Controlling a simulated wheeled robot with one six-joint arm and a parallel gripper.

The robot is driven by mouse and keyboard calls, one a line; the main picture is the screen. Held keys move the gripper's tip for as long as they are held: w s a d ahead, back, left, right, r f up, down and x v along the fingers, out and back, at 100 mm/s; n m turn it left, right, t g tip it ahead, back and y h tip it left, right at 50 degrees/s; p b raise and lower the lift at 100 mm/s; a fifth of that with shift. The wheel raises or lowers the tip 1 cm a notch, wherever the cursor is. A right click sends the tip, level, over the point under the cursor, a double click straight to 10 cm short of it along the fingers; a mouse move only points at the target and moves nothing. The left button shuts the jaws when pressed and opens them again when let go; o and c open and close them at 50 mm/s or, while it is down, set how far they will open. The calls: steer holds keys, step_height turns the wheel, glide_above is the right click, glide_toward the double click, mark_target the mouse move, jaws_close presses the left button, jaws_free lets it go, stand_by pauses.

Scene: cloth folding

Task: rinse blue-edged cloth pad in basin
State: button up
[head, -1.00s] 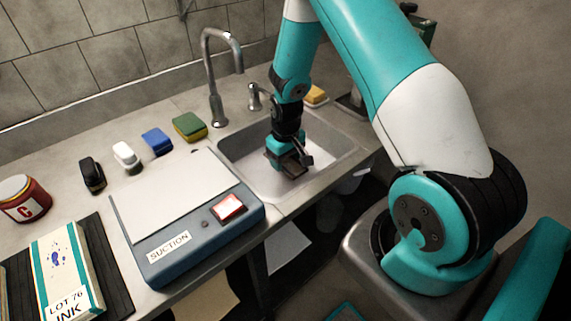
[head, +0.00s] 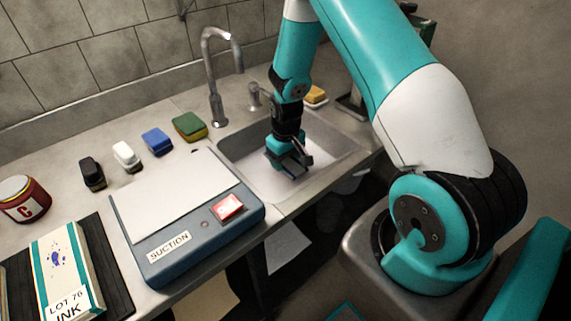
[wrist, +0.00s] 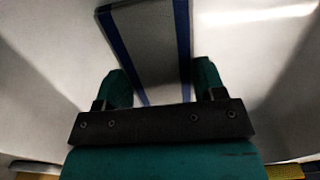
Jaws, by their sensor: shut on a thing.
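The blue-edged cloth pad (wrist: 148,40) shows in the wrist view as a grey strip with dark blue borders, running up from between my two fingers. My gripper (wrist: 161,85) is shut on it. In the head view my gripper (head: 292,161) points down inside the steel basin (head: 325,165). The pad cannot be made out clearly there behind the fingers. The pale basin wall and floor fill the wrist view around the pad. I cannot tell whether the pad touches the basin floor.
The tap (head: 215,75) and a small dispenser (head: 254,97) stand behind the basin. A yellow sponge (head: 316,95) lies behind the basin. A green sponge (head: 189,126) and several blocks sit left of it. The suction box (head: 190,225) stands close on the left.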

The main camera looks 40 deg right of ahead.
mark_target(286, 163)
steer(key=shift+r, duration=0.1)
steer(key=shift+r+p, duration=4.95)
steer(key=shift+r, duration=1.3)
step_height(286, 163, up, 4)
steer(key=p, duration=0.3)
